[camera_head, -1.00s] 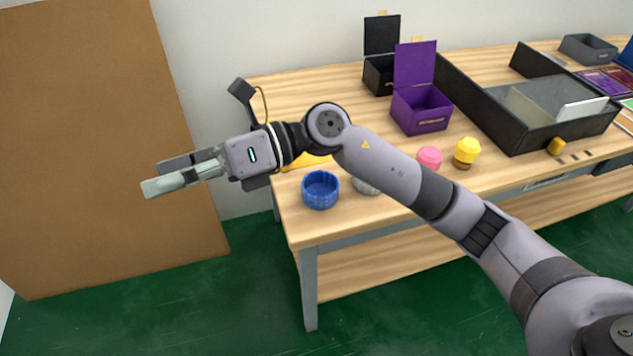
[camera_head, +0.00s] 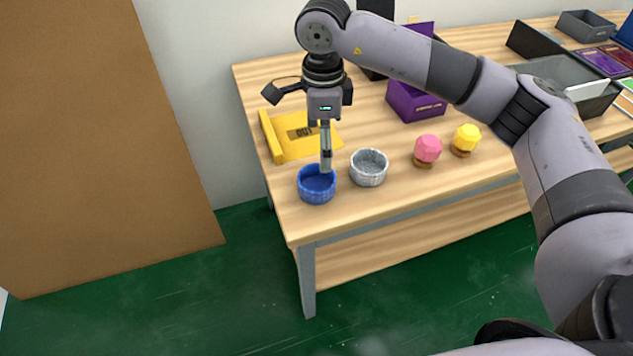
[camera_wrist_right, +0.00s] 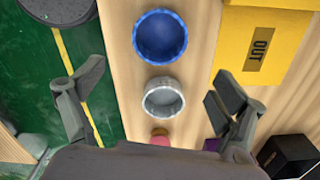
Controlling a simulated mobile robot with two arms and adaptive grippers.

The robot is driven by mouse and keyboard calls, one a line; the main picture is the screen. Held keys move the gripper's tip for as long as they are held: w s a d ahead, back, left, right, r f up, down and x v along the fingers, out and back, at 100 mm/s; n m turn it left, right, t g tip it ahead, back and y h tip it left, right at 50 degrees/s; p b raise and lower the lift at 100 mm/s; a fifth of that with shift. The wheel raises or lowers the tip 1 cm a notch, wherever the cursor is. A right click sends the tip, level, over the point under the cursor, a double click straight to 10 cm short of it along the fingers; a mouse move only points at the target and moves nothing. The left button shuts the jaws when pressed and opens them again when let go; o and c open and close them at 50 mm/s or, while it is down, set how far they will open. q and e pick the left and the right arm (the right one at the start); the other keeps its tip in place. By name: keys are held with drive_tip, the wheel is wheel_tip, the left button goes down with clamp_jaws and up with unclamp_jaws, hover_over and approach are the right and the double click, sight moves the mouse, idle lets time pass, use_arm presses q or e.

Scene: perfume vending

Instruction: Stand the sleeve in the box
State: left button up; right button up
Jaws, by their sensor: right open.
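My right gripper (camera_head: 326,168) points straight down over the table's left front corner, its fingertips overlapping the rim of a blue round cup-like piece (camera_head: 316,187). In the wrist view my right gripper (camera_wrist_right: 152,95) is open and empty, fingers wide apart. The blue piece (camera_wrist_right: 160,37) and a grey round one (camera_wrist_right: 163,98) lie beyond, between the finger lines. The grey one also stands right of the blue in the head view (camera_head: 369,168). I cannot tell which thing is the sleeve. A purple box (camera_head: 415,103) stands behind, partly hidden by my arm. My left gripper is out of view.
A yellow tray marked OUT (camera_head: 300,150) lies behind the cups. Pink (camera_head: 428,149) and yellow (camera_head: 466,138) faceted caps stand to the right. A black box (camera_head: 376,10) and a dark tray (camera_head: 573,72) are farther back. A brown panel (camera_head: 90,150) stands left.

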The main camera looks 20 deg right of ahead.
hover_over(320, 188)
wheel_tip(320, 188, down, 6)
drive_tip(key=shift+d+r+p, duration=0.1)
drive_tip(key=shift+p, duration=0.2)
wheel_tip(320, 188, down, 5)
drive_tip(key=shift+f+p, duration=0.1)
drive_tip(key=shift+p, duration=0.5)
drive_tip(key=c, duration=1)
